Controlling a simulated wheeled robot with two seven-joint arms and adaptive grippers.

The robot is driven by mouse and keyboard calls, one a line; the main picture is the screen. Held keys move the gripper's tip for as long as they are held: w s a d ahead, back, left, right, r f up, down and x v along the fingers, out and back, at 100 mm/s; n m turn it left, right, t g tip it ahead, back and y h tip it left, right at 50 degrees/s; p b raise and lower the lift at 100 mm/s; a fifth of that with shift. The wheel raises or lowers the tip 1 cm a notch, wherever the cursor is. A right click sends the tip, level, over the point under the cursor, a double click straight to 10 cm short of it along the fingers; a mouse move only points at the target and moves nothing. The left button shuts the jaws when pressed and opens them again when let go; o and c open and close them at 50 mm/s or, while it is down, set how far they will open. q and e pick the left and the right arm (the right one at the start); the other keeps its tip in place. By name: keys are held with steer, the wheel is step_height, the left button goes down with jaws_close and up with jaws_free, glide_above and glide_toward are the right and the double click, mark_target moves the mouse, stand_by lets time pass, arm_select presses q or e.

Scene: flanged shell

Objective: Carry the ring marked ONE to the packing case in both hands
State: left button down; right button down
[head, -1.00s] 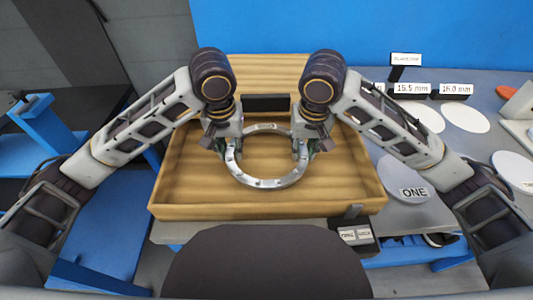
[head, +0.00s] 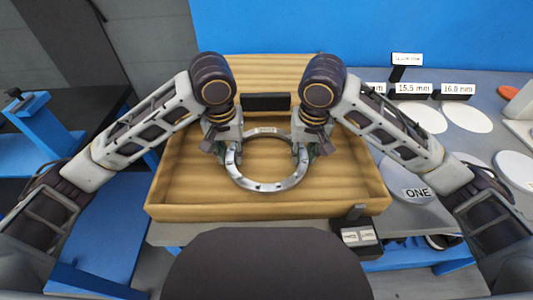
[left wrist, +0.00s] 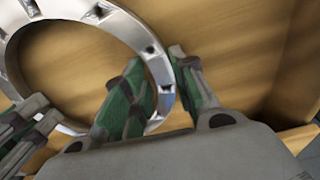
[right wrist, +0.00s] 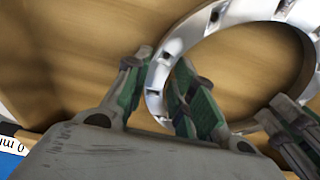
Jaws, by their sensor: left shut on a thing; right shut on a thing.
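A silver metal ring (head: 268,185) with holes around its rim is held over the inside of the wooden packing case (head: 265,211). My left gripper (head: 233,152) is shut on the ring's left side, and my right gripper (head: 301,153) is shut on its right side. The ring also shows between the green-padded fingers in the left wrist view (left wrist: 150,50) and in the right wrist view (right wrist: 178,45). A small tag shows on the ring's far rim, too small to read. Whether the ring touches the case floor, I cannot tell.
A grey disc marked ONE (head: 408,190) lies on the table right of the case. White discs (head: 467,117) and labels of 15.5 mm and 16.0 mm stand at the back right. A blue stand (head: 40,125) is at the left. The case walls surround the ring.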

arm_select(q)
steer(key=shift+d+f+b, duration=0.1)
steer(key=shift+f+b, duration=0.35)
arm_select(e)
steer(key=shift+f, duration=0.45)
arm_select(q)
steer(key=c, duration=1.2)
jaws_free()
arm_select(e)
steer(key=c, duration=1.2)
jaws_free()
arm_select(q)
steer(key=shift+o, duration=0.2)
steer(key=shift+r, duration=0.15)
step_height(320, 180, up, 12)
steer(key=s, duration=0.1)
steer(key=shift+s+f, duration=0.25)
arm_select(e)
steer(key=shift+s+r, duration=0.3)
steer(key=shift+r, duration=1.65)
steer(key=shift+s+r, duration=0.3)
steer(key=shift+r, duration=1.7)
steer(key=shift+s+r, duration=0.3)
steer(key=shift+r, duration=1.65)
arm_select(q)
steer(key=shift+r, duration=0.15)
arm_select(e)
steer(key=shift+r, duration=0.1)
